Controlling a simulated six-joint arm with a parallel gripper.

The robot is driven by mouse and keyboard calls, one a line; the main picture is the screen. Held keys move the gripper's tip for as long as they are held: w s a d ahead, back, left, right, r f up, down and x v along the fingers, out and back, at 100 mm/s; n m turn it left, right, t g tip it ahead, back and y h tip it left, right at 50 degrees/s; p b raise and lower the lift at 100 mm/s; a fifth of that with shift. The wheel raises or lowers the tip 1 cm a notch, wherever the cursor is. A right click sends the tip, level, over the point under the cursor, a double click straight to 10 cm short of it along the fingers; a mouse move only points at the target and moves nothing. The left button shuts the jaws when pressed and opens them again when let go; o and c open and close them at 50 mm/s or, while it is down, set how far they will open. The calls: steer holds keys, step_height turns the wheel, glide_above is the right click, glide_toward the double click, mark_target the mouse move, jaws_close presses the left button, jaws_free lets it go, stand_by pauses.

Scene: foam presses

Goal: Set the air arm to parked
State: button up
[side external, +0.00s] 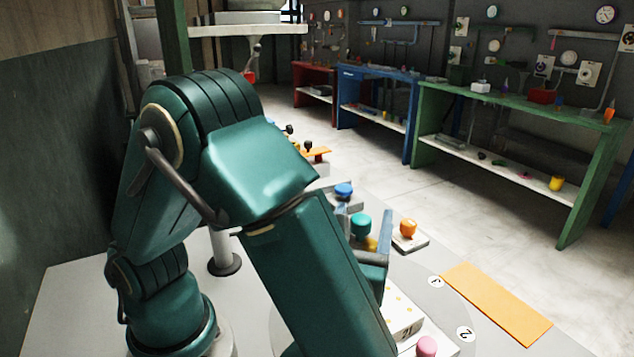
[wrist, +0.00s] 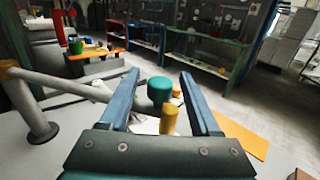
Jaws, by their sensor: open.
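My gripper (wrist: 159,72) is open, with its two blue fingers apart. It also shows in the side view (side external: 364,228), partly behind my own arm. A teal round-topped knob (wrist: 159,90) and a yellow cylinder (wrist: 169,118) appear between the fingers in the wrist view; I cannot tell whether they touch them. The teal knob (side external: 361,224) also shows in the side view. No part is labelled as the air arm. A long grey bar (wrist: 60,82) with an orange end runs from the left towards the left finger, near a grey post (wrist: 38,125); its far end is hidden.
An orange knob (side external: 408,228), a blue knob (side external: 344,190) and a pink knob (side external: 427,346) stand around the gripper. A flat orange strip (side external: 497,304) lies beside numbered discs at the right. Green (side external: 520,110) and blue benches stand beyond the open floor.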

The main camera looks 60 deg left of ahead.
steer(key=shift+s+d+r, duration=0.1)
steer(key=shift+r, duration=1.7)
steer(key=shift+s+d+r, duration=0.1)
steer(key=shift+r, duration=1.65)
steer(key=shift+a+f+g, duration=0.15)
steer(key=shift+a+g, duration=0.15)
steer(key=s+a+f+n+g+h, duration=0.25)
steer(key=s+f+g, duration=0.35)
steer(key=g, duration=0.6)
steer(key=w+d+r+h, duration=0.1)
steer(key=w+h, duration=0.1)
steer(key=h, duration=0.1)
steer(key=w+d+r+m+h, duration=0.1)
steer(key=w+r+h, duration=0.1)
steer(key=h, duration=0.1)
steer(key=w+d+r+m+h, duration=0.1)
steer(key=r+h, duration=0.1)
steer(key=h, duration=0.2)
steer(key=shift+w+d, duration=0.3)
steer(key=shift+w, duration=0.1)
steer(key=shift+w+a+r+m, duration=0.15)
steer(key=shift+a+r+m, duration=0.1)
steer(key=shift+r, duration=0.2)
steer(key=shift+f, duration=2.55)
